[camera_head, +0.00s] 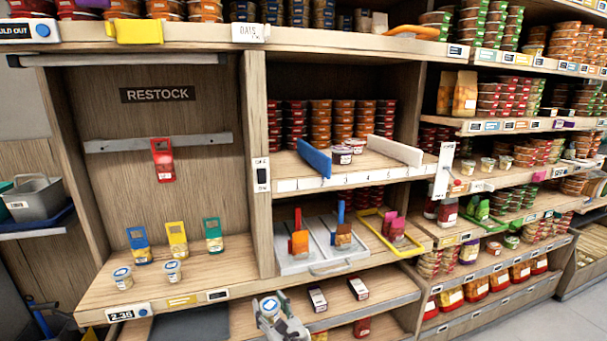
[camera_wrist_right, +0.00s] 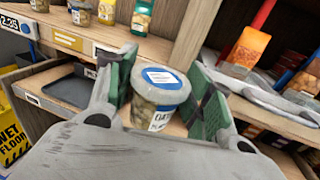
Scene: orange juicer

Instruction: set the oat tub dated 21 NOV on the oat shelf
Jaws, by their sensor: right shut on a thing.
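My right gripper (camera_head: 278,316) is low at the front of the shelving in the head view. In the right wrist view its green-padded fingers (camera_wrist_right: 163,88) are shut around a clear tub with a blue lid (camera_wrist_right: 160,95). The tub is roughly upright, with oat-coloured contents and a white label; I cannot read its date. It also shows in the head view (camera_head: 270,305). Two similar tubs, one on the left (camera_head: 123,279) and one on the right (camera_head: 172,272), stand on the lower left shelf.
The numbered middle shelf (camera_head: 310,184) has a blue divider (camera_head: 314,158), a white divider (camera_head: 394,150) and small tubs between them. Below are a grey tray (camera_head: 300,265) and a yellow tray (camera_head: 412,249) with packets. A dark tray (camera_wrist_right: 80,92) lies below the left shelf.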

